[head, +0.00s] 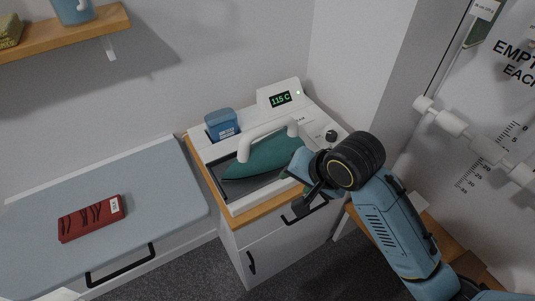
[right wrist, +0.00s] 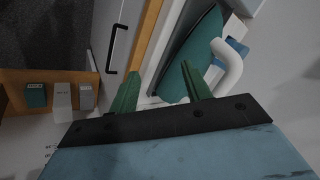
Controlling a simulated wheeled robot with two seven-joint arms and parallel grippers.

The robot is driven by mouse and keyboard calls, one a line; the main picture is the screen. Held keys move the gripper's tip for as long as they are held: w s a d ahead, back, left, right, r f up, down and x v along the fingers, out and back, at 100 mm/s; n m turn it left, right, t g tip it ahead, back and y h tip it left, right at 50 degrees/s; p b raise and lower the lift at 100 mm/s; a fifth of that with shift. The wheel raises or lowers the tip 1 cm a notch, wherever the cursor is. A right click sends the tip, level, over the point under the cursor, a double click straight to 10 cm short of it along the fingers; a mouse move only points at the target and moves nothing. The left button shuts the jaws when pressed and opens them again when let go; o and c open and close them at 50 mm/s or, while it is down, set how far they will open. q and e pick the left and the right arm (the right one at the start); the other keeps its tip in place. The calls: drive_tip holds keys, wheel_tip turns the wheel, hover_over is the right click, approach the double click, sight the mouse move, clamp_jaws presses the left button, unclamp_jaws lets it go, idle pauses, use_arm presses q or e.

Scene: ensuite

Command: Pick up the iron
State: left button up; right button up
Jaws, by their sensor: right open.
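The iron has a dark teal body (head: 270,158) and a white handle (head: 262,136). It rests on a grey plate of the white station (head: 247,203) on the cabinet. In the right wrist view the teal body (right wrist: 192,55) and white handle (right wrist: 231,63) lie beyond and to the right of the fingers. My right gripper (head: 297,178) is at the right end of the iron, partly hiding it. Its two green fingers (right wrist: 160,82) are apart with nothing held between them. I cannot tell whether it touches the iron. My left gripper is not in view.
A blue container (head: 222,125) stands behind the iron, near a display reading 115 C (head: 281,99). A dark red packet (head: 90,218) lies on the blue-grey bench top (head: 155,185) at left. A wall and white rail (head: 470,138) are close on the right.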

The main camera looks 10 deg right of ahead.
sight(267, 126)
drive_tip(key=w+a+r+m, duration=0.2)
drive_tip(key=w+r+m, duration=0.5)
drive_tip(key=w+r, duration=0.3)
drive_tip(key=shift+t, duration=0.4)
drive_tip(key=x, duration=1.2)
drive_tip(key=shift+w+d+f, duration=0.1)
drive_tip(key=shift+w+f, duration=0.05)
drive_tip(key=shift+w, duration=0.3)
clamp_jaws()
